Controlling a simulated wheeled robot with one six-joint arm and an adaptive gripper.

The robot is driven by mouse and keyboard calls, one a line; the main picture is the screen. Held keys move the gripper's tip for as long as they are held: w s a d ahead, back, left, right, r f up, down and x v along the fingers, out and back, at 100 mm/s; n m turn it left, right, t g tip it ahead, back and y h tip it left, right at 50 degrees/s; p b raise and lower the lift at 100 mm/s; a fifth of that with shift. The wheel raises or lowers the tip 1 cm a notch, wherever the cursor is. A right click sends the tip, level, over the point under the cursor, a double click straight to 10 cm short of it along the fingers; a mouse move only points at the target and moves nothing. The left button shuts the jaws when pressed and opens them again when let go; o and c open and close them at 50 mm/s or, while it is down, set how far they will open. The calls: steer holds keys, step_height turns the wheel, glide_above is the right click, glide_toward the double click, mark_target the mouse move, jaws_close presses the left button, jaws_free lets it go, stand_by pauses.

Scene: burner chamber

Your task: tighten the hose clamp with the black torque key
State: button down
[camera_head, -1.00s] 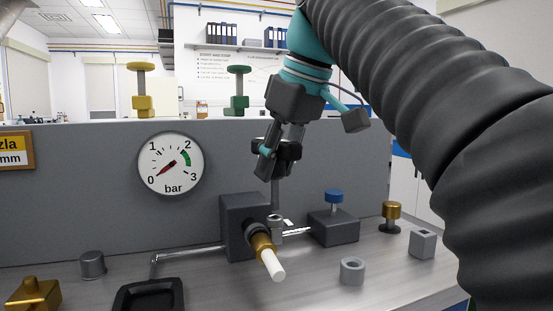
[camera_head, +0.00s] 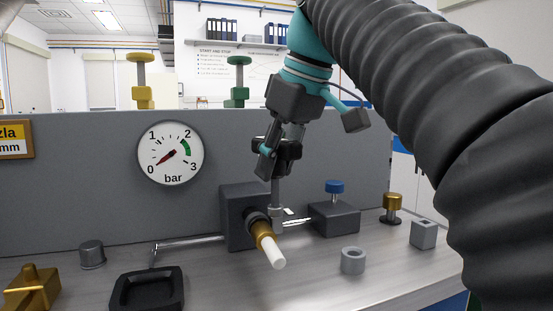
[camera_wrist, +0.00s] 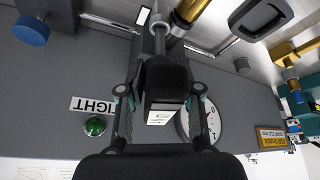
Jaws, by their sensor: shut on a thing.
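My gripper (camera_head: 278,150) is shut on the black torque key (camera_head: 291,150). The key's dark grip also shows between the fingers in the wrist view (camera_wrist: 165,80). Its thin shaft points down to the grey hose clamp (camera_head: 277,217) beside the dark block (camera_head: 240,228). The shaft's lower end looks to be at the clamp's upright part; I cannot tell whether it is seated. A brass fitting with a white tube end (camera_head: 273,255) sticks out of the block's front. The brass also shows at the top of the wrist view (camera_wrist: 190,12).
A pressure gauge (camera_head: 170,153) on the grey panel reads near 0. A box with a blue knob (camera_head: 334,187) stands close on the right. A black tray (camera_head: 147,291), a grey ring (camera_head: 353,261) and a square socket (camera_head: 424,234) are on the bench.

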steer(key=shift+f, duration=0.3)
stand_by(0.5)
steer(key=shift+m+t+h, duration=0.3)
steer(key=shift+m+h, duration=0.1)
steer(key=shift+m, duration=0.8)
steer(key=shift+s+a+m+p, duration=0.1)
steer(key=shift+m+p, duration=0.35)
steer(key=shift+m, duration=0.25)
steer(key=shift+m+h, duration=0.4)
steer(key=shift+m, duration=0.1)
